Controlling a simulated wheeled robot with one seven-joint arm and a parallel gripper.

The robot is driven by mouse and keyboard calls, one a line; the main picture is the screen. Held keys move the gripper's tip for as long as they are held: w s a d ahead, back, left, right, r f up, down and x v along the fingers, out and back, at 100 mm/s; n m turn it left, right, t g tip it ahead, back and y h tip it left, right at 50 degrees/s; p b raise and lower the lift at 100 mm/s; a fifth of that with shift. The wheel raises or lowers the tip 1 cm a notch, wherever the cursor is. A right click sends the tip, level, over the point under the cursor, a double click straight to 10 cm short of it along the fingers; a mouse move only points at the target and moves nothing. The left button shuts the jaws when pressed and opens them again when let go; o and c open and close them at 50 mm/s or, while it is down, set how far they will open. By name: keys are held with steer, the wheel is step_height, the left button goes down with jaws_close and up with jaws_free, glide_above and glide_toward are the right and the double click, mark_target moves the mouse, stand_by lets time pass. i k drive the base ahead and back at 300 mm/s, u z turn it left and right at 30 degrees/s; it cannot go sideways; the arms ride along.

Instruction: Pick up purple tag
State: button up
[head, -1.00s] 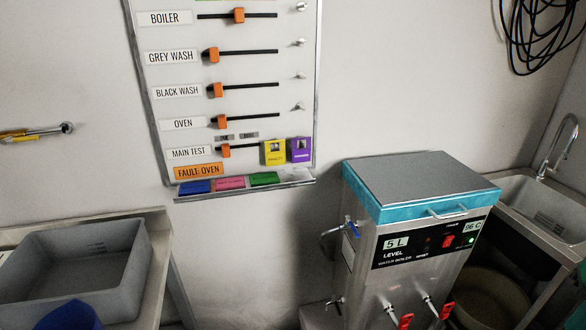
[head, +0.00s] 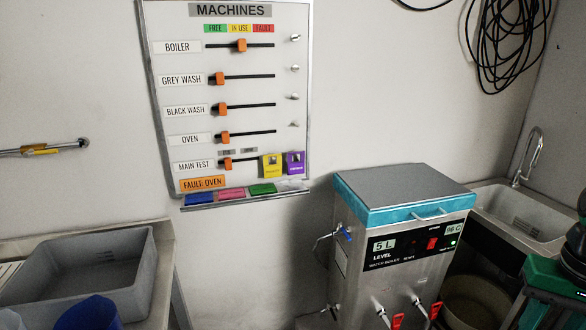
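The purple tag (head: 294,163) hangs at the lower right of the machines board (head: 200,63) on the wall, in the main test row. A yellow tag (head: 271,166) hangs just left of it. Both are upright and look apart from each other. A dark and green part of my arm shows at the right edge of the head view. My gripper's fingers cannot be made out, so nothing shows what they hold.
A water boiler (head: 400,245) stands below and right of the board. A sink (head: 520,213) is at the right, with coiled cable (head: 505,45) above. A grey basin (head: 80,268) sits at the lower left. Coloured pieces, including a blue one (head: 199,198), lie on the board's ledge.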

mark_target(295, 167)
steer(key=u, duration=0.05)
steer(key=i, duration=1)
steer(key=z, duration=0.05)
